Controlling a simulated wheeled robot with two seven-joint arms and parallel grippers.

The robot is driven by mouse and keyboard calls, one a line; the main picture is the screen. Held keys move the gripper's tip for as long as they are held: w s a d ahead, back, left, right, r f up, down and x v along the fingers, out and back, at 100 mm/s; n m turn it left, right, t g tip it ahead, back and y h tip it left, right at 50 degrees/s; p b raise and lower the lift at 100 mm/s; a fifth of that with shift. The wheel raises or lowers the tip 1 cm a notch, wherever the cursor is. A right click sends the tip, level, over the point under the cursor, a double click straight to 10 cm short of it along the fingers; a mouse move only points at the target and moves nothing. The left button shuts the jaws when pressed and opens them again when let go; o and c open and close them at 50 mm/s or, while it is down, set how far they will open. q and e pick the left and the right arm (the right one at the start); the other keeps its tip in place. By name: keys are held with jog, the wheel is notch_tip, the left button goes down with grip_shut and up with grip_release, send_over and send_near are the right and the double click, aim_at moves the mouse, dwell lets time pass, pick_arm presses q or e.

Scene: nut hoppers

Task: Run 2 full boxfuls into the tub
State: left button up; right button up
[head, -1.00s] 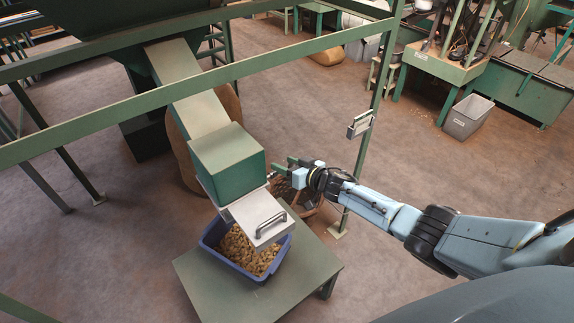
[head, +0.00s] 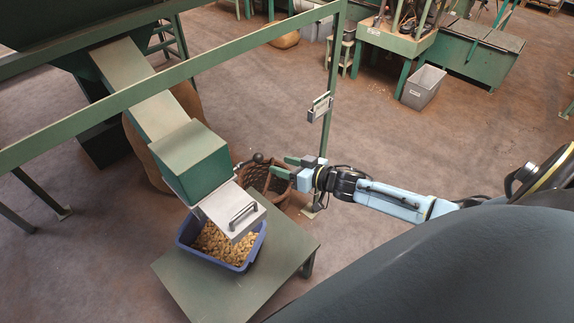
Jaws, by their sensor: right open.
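A green chute (head: 145,90) slopes down from the hopper to a green box (head: 190,160) at its lower end. A grey metal plate with a dark handle (head: 243,214) sticks out from under the box. Below it, a blue tub (head: 190,246) holds many tan nuts (head: 222,244); the plate hides part of it. A dark round knob (head: 258,157) shows just right of the box; what it joins to is unclear. My right gripper (head: 281,167) is open and empty, right of the knob and apart from it. My left gripper is out of view.
The tub stands on a green table (head: 225,288). A green frame rail (head: 170,75) crosses in front of the chute, and its post (head: 332,90) carries a small holder (head: 320,107). A brown basket (head: 265,180) lies behind my gripper. A grey bin (head: 423,87) stands farther back.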

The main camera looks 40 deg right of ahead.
jog(key=shift+s, duration=0.15)
jog(key=shift+c, duration=1)
jog(key=shift+s+f+b, duration=0.1)
jog(key=shift+f+b, duration=0.15)
jog(key=shift+b, duration=0.15)
jog(key=shift+c, duration=1.3)
jog(key=f+n+b, duration=0.1)
jog(key=n+b, duration=0.2)
jog(key=s+f+n+t+y+b, duration=0.1)
jog(key=f+n+b, duration=0.1)
jog(key=n+b, duration=0.1)
jog(key=s+f+n+t+b, duration=0.1)
jog(key=n+b, duration=0.2)
jog(key=shift+s+d+f+b, duration=0.2)
jog(key=shift+f+b, duration=0.1)
grip_shut()
jog(key=s+d+f+n+t+y+b, duration=0.2)
jog(key=s+d+f+n+t+b, duration=0.15)
jog(key=n+b, duration=0.75)
jog(key=w+a+r+n, duration=0.1)
jog(key=w+a+r, duration=0.1)
jog(key=w, duration=0.3)
jog(key=w+a+r+n, duration=0.1)
jog(key=w+a+r, duration=0.1)
jog(key=w, duration=0.4)
jog(key=shift+w+a+r, duration=0.2)
jog(key=shift+a+r, duration=0.15)
jog(key=shift+a, duration=0.55)
